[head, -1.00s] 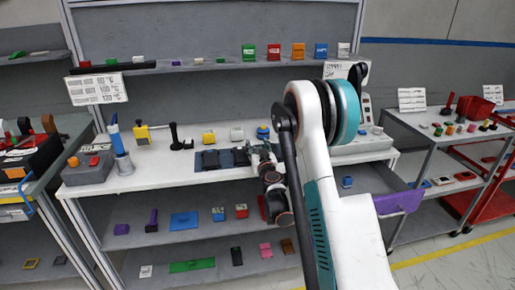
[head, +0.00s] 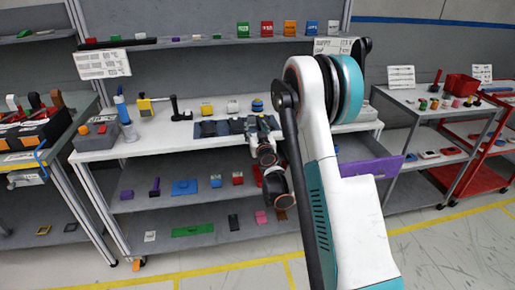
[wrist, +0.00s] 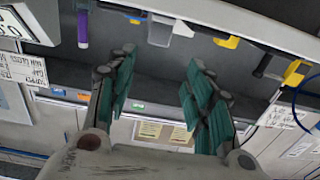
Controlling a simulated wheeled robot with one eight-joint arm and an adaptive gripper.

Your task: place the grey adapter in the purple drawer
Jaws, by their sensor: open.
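A small light-grey block (head: 232,105), likely the grey adapter, stands on the white worktable behind the dark trays. It seems to be the pale block (wrist: 160,32) in the wrist view, whose picture looks upside down. The purple drawer (head: 388,168) is under the right end of the table; its purple front sticks out, and my arm hides part of it. My gripper (head: 257,128) is over the table's front, near the dark trays. In the wrist view my gripper (wrist: 160,95) has its green-padded fingers spread apart, with nothing between them and the block beyond the tips.
A yellow block (head: 206,108) and a blue-and-yellow knob (head: 257,104) flank the grey block. A black upright handle (head: 177,110) stands further left. Dark trays (head: 213,129) lie in front. Shelves below hold several coloured parts. Floor in front is clear.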

